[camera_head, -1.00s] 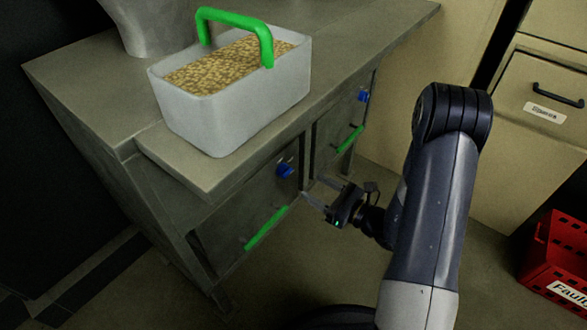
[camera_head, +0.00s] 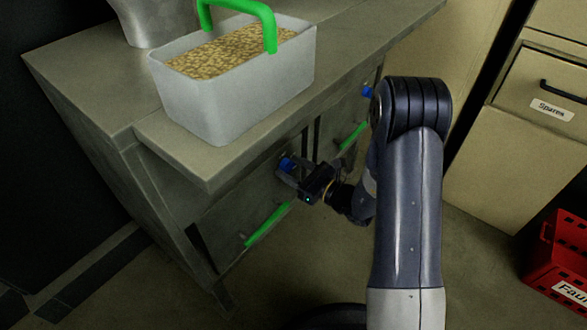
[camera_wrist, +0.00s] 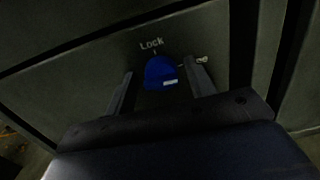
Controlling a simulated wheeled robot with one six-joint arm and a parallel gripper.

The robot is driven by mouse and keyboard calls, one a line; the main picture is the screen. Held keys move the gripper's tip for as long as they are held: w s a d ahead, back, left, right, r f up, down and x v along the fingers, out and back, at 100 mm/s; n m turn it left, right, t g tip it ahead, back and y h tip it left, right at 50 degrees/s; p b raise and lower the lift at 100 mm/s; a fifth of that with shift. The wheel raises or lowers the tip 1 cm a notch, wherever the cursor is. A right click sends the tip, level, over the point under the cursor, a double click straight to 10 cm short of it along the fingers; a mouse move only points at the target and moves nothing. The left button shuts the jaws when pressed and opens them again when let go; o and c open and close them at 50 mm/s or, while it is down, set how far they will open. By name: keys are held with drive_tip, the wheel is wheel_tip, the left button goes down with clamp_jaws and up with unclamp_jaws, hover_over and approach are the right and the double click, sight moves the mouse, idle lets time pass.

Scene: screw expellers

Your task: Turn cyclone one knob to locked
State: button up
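A blue knob (camera_head: 287,164) sits on the front of the nearer grey cabinet door (camera_head: 240,200). In the wrist view the knob (camera_wrist: 160,71) lies below a "Lock" label with a short tick under it. A small pale mark shows on the knob's lower right part. A small light marking shows on the door right of the knob. My gripper (camera_head: 291,171) is at this knob, and in the wrist view its two open fingers (camera_wrist: 160,77) stand left and right of it, with gaps visible. I cannot tell how deep the fingers reach around it.
A green handle (camera_head: 267,225) is below the knob. A grey bin of grain (camera_head: 235,100) with a green handle stands on the ledge above. A second blue knob (camera_head: 367,92) and green handle (camera_head: 353,135) are farther right. A red crate (camera_head: 556,262) is on the floor at right.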

clamp_jaws()
idle(0.3)
